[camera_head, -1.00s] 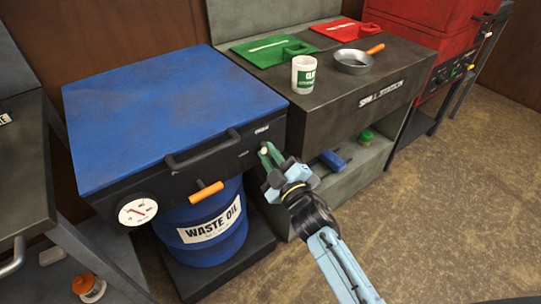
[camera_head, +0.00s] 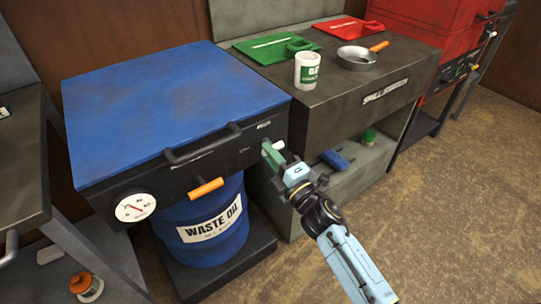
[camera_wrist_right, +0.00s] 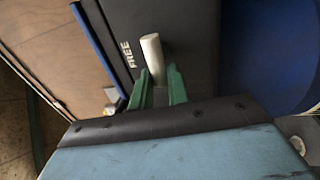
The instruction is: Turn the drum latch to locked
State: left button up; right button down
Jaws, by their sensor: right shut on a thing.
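The drum latch shows as a short pale grey peg handle (camera_head: 279,145) at the right end of the black front of the blue-topped drum cabinet (camera_head: 175,100). My right gripper (camera_head: 270,152) has its green fingers shut on the latch handle, its arm coming from the lower right. In the right wrist view the handle (camera_wrist_right: 152,55) stands up between the two green fingertips (camera_wrist_right: 158,84), beside the word FREE on the black panel. The latch's pivot and the other marking cannot be made out clearly. My left gripper is not in view.
The cabinet front also carries a black bar handle (camera_head: 203,147), an orange handle (camera_head: 206,188) and a white gauge (camera_head: 135,207). A blue waste oil drum (camera_head: 215,240) stands below.

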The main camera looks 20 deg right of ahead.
dwell(0.5)
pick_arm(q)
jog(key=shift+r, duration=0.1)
pick_arm(e)
jog(key=c, duration=1.3)
grip_release()
jog(key=shift+c, duration=0.2)
